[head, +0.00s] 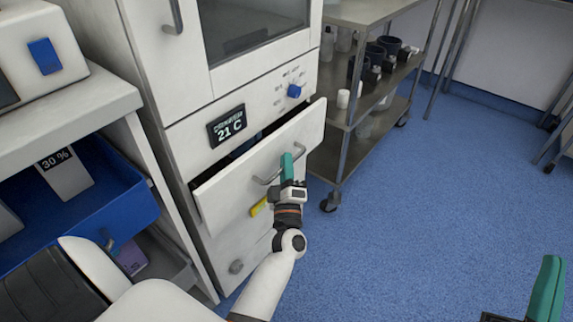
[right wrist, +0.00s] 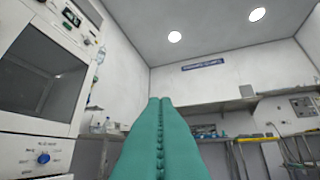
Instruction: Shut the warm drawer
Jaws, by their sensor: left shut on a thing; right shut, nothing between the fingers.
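The warm drawer (head: 235,187) is a white drawer in the tall white cabinet, under the 21 C display (head: 226,126). It stands partly pulled out, with a dark gap behind its front panel. Its grey bar handle (head: 268,180) is on the front. My left gripper (head: 287,165) has teal fingers shut on the handle, and they hide part of it. My right gripper (head: 548,285) is at the lower right of the head view, away from the drawer. In the right wrist view its teal fingers (right wrist: 160,130) are shut together and empty.
A metal cart (head: 345,120) with cups and bottles stands just right of the cabinet. A blue bin (head: 125,205) sits on the shelf at left. A yellow label (head: 259,207) is below the drawer handle. The blue floor (head: 440,190) at right is clear.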

